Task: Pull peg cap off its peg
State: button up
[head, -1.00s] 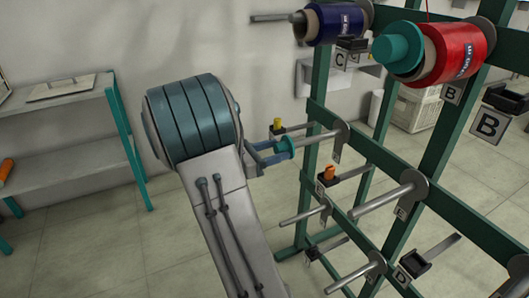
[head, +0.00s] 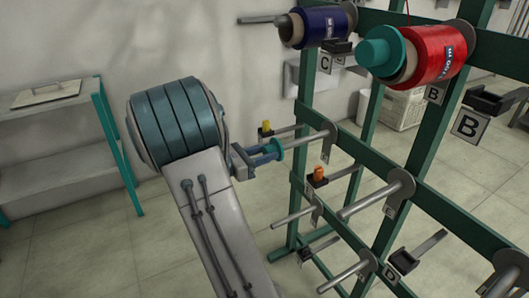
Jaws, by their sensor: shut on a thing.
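The teal peg cap (head: 273,148) is a small flanged piece at the near, left end of a bare grey peg (head: 305,138) on the rack's left post. My gripper (head: 262,155) is around the cap's left part and shut on it. The cap is in line with the peg's end; I cannot tell whether the peg still reaches into it. My grey and teal arm hides what lies left of the gripper. Another teal cap (head: 380,55) sits on the peg in front of the red spool (head: 438,55).
The green rack (head: 424,120) carries a blue spool (head: 322,24) at the top and bare pegs below, such as one at middle right (head: 376,196). Small yellow (head: 266,126) and orange (head: 319,173) pieces sit nearby. A shelf (head: 60,135) stands left; floor between is open.

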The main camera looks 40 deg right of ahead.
jog(key=shift+a, duration=0.15)
jog(key=shift+p+v, duration=0.85)
jog(key=shift+v, duration=2.05)
